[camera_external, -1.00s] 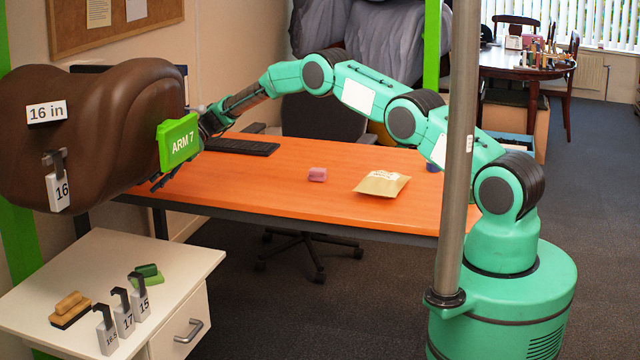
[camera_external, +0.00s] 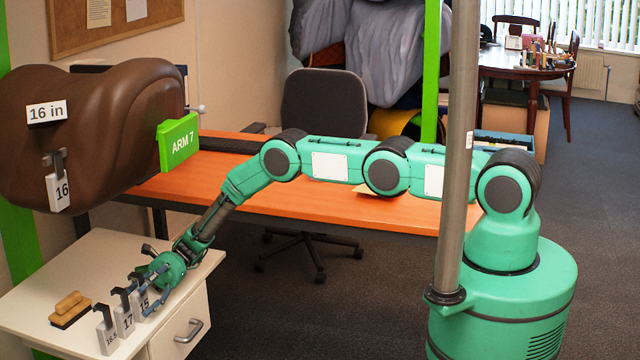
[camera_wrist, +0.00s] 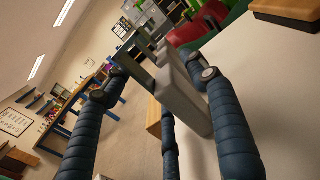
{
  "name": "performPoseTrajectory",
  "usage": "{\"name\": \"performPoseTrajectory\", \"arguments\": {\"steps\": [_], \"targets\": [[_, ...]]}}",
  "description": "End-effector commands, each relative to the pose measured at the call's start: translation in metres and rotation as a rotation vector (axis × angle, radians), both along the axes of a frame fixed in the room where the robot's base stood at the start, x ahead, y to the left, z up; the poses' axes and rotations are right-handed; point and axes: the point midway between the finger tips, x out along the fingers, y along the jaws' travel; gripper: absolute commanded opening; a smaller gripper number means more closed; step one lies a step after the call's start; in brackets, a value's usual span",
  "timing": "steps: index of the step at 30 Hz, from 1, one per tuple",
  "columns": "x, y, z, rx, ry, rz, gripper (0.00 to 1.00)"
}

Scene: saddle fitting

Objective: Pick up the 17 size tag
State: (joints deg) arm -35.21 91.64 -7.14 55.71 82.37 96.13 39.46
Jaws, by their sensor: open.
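The 17 tag (camera_external: 126,321) stands upright on the white cabinet, a pale block with a black hook on top. It is the middle of three tags, between the 16.5 tag (camera_external: 107,338) and the 15 tag (camera_external: 144,304). My gripper (camera_external: 150,282) is low over the cabinet at the 15 tag, its fingers partly covering that tag. In the wrist view my open gripper (camera_wrist: 160,82) has fingers on both sides of a grey tag (camera_wrist: 184,100). Its number is not visible there, and I cannot tell whether the fingers touch it.
A wooden brush (camera_external: 70,309) lies left of the tags on the white cabinet (camera_external: 40,277). The brown saddle (camera_external: 100,125) above carries a 16 tag (camera_external: 59,191) and a "16 in" label. The green ARM 7 plate (camera_external: 179,143) juts out at its right. The orange desk (camera_external: 330,205) stands behind.

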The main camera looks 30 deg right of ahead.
Motion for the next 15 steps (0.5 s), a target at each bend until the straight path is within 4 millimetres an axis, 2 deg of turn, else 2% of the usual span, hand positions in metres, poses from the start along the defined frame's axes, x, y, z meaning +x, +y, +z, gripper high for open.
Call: {"name": "performPoseTrajectory", "arguments": {"steps": [15], "targets": [[-0.0074,0.0081,0.0004,0.003,0.001,0.001,0.58]]}}
